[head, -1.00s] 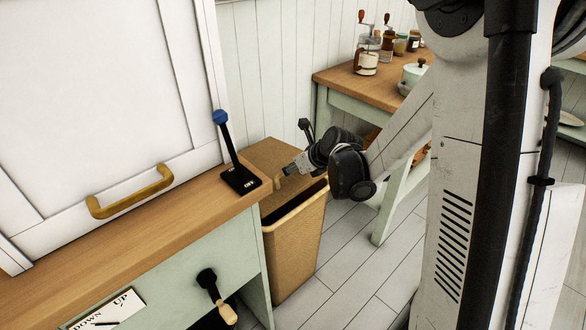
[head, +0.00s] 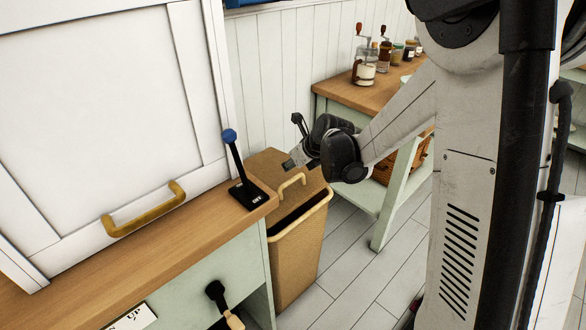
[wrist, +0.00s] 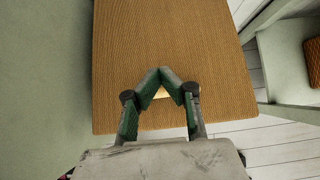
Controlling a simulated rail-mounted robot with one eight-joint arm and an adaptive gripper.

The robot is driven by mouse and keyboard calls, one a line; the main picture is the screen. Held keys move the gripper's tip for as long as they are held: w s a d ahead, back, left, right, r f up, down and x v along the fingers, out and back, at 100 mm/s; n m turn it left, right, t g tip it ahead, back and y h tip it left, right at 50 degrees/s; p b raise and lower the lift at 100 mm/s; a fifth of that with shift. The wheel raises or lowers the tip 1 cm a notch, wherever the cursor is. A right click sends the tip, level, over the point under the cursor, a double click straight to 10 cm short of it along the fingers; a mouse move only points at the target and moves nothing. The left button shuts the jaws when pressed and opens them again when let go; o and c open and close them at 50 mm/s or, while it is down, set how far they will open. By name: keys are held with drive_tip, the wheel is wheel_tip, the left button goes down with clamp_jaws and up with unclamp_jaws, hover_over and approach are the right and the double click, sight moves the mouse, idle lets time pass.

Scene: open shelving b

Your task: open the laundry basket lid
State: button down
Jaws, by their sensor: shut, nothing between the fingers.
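The laundry basket (head: 292,265) is a tan woven bin standing on the floor past the end of the counter. Its lid (head: 265,172) is tilted up, with a dark gap between its front edge and the basket rim. A pale yellow handle (head: 292,185) is on the lid. My gripper (head: 288,164) is shut and empty, over the lid and just behind the handle. In the wrist view the lid's woven top (wrist: 200,45) fills the middle, and the shut fingertips (wrist: 162,70) lie over it. A bit of the handle shows between the fingers; contact cannot be told.
A wooden counter (head: 130,255) with a blue-knobbed lever (head: 240,170) stands to the left of the basket. A white panel with a brass handle (head: 145,210) is above it. A shelf table (head: 365,95) with jars and a grinder is behind. Plank floor is free at right.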

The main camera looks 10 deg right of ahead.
drive_tip(key=shift+w+a+r, duration=0.15)
drive_tip(key=shift+w+r, duration=0.1)
drive_tip(key=shift+r, duration=0.25)
idle(1.0)
